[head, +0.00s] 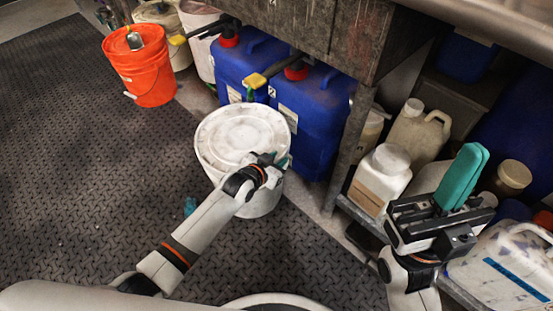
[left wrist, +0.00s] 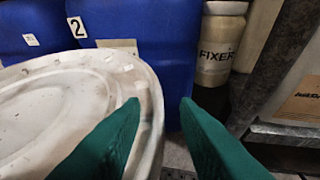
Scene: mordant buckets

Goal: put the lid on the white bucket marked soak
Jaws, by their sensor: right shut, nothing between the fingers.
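A round white lid (head: 240,133) lies over the top of a white bucket (head: 262,205) in the middle of the head view. I cannot tell whether it is fully seated, and no soak mark is readable. My left gripper (head: 276,160) is at the lid's right edge. In the left wrist view its green fingers (left wrist: 160,103) are apart, the left one over the lid (left wrist: 70,105), the right one outside the rim, with a gap beside that finger. My right gripper (head: 474,150) is shut and empty, fingers pointing up, at the right.
Blue jerrycans (head: 305,115) stand close behind the bucket. An orange bucket (head: 146,72) is at the far left. A shelf post (head: 347,150) and bottles, including a fixer bottle (left wrist: 220,45), are to the right. The dark patterned floor (head: 80,170) at left is mostly clear.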

